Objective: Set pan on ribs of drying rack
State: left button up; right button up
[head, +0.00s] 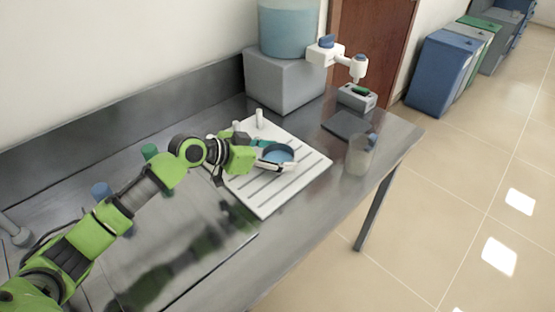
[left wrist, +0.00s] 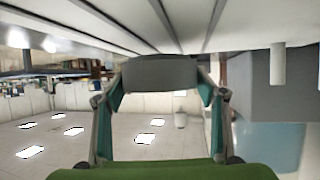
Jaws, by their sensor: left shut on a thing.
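Whether the pan touches the ribs cannot be told. In the left wrist view my left gripper (left wrist: 160,75) has its teal fingers around a grey piece, close to the ribbed white surface (left wrist: 130,22). My right gripper is not in view.
A clear beaker (head: 360,155) stands right of the rack. A dark flat plate (head: 349,125), a small grey device (head: 357,96) and a white jointed device (head: 340,55) are behind it. A water tank (head: 288,30) sits on a grey box (head: 285,82). Bare metal bench lies in front.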

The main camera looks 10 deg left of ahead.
pick_arm(q)
notch_tip(320, 180, down, 2)
jog(key=shift+f, duration=0.1)
jog(key=shift+f, duration=0.15)
jog(key=o, duration=1.1)
jog(key=shift+o, duration=0.2)
